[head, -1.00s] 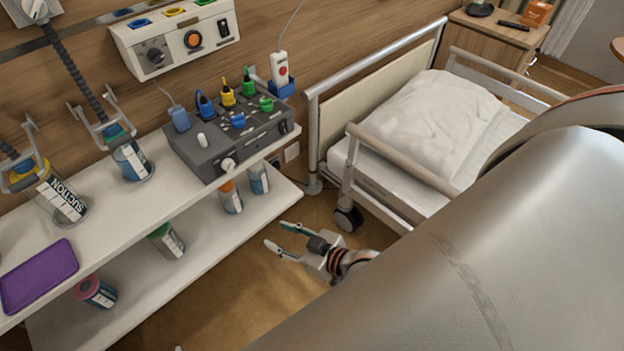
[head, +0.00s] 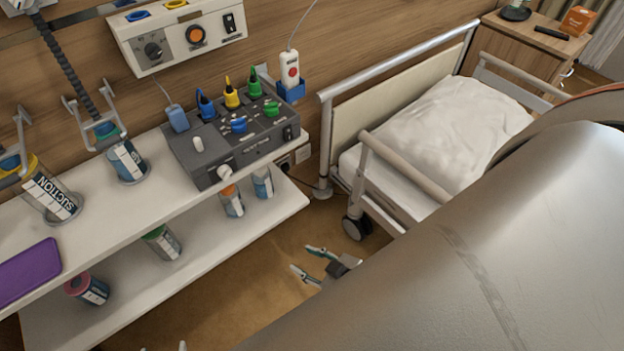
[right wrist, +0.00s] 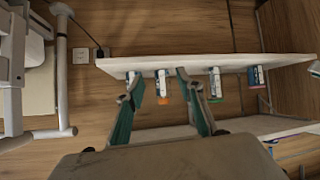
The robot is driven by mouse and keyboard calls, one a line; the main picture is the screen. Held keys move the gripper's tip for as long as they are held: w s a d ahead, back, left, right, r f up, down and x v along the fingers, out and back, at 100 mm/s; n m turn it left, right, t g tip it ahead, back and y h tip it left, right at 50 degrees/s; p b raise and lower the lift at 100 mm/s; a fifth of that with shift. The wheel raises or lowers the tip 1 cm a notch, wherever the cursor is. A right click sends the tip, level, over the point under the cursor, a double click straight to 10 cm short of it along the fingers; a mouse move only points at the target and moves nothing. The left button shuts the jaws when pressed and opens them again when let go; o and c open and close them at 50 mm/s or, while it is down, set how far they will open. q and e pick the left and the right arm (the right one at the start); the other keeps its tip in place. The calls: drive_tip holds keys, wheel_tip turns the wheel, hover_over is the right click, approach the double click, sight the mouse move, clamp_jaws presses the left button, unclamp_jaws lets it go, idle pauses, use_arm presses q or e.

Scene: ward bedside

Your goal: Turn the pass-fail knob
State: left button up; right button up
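A dark grey control box (head: 180,160) stands on the upper white shelf. It has a white knob (head: 224,172) on its front edge, a white knob (head: 197,145) on top, and blue (head: 238,126) and green (head: 270,109) knobs. The labels are too small to tell which is pass-fail. My right gripper (head: 301,258) is open and empty, low over the floor, apart from the box at its lower right. In the right wrist view its fingers (right wrist: 158,75) are spread before the shelves. Two separated tips of my left gripper (head: 164,347) barely show at the bottom edge.
The upper shelf (head: 100,215) carries a suction jar (head: 52,200) and a purple tray (head: 28,272). Bottles stand on the lower shelf (head: 205,262). A bed (head: 460,130) is at the right. Brown floor (head: 265,285) lies between. My large arm covers the lower right.

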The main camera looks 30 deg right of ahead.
drive_tip(key=shift+s+d+f, duration=0.25)
drive_tip(key=shift+d+f, duration=0.05)
drive_tip(key=shift+d, duration=0.1)
drive_tip(key=shift+s+f, duration=0.1)
drive_tip(key=shift+s, duration=0.2)
idle(0.6)
idle(1.2)
